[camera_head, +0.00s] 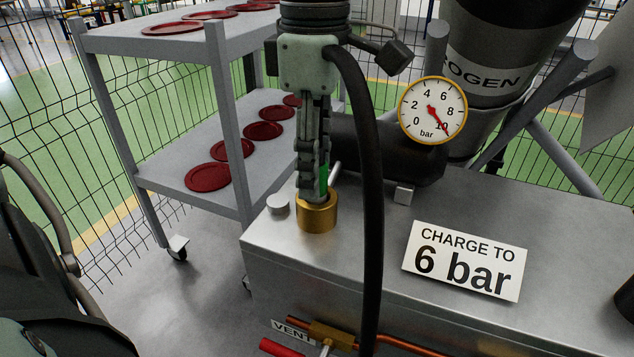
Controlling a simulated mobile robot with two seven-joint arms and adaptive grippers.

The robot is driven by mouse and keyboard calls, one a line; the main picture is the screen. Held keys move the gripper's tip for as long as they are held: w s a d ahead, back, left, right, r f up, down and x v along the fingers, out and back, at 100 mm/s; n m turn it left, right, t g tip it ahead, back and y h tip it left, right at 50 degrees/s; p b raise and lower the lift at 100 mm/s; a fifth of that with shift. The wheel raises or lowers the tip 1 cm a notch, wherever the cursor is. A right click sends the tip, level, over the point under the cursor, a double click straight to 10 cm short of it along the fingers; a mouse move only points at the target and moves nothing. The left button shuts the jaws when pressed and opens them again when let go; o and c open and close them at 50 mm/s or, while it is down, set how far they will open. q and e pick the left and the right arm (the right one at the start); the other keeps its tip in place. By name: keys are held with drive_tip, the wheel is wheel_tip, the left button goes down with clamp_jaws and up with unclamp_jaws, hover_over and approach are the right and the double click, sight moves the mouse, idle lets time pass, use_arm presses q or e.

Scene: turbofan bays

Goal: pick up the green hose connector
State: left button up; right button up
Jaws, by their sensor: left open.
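The green hose connector (322,181) shows only as a narrow green strip, low behind and beside the fingers of my left gripper (311,185). It is just above a brass fitting (317,213) on the metal cabinet top; whether it is seated in the fitting is hidden. My left gripper points straight down from the top middle, with its fingers at the connector's height. Its jaws are open; the fingers overlap in this view, so I cannot tell whether they touch the connector. My right gripper is not in view.
A black hose (368,200) hangs down close right of the gripper. A gauge (432,110) and a "CHARGE TO 6 bar" sign (465,261) are to the right on the metal cabinet (560,240). A grey cart (165,180) with red discs stands left.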

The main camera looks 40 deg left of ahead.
use_arm(q)
drive_tip(key=shift+f, duration=0.55)
clamp_jaws()
drive_tip(key=shift+r, duration=0.1)
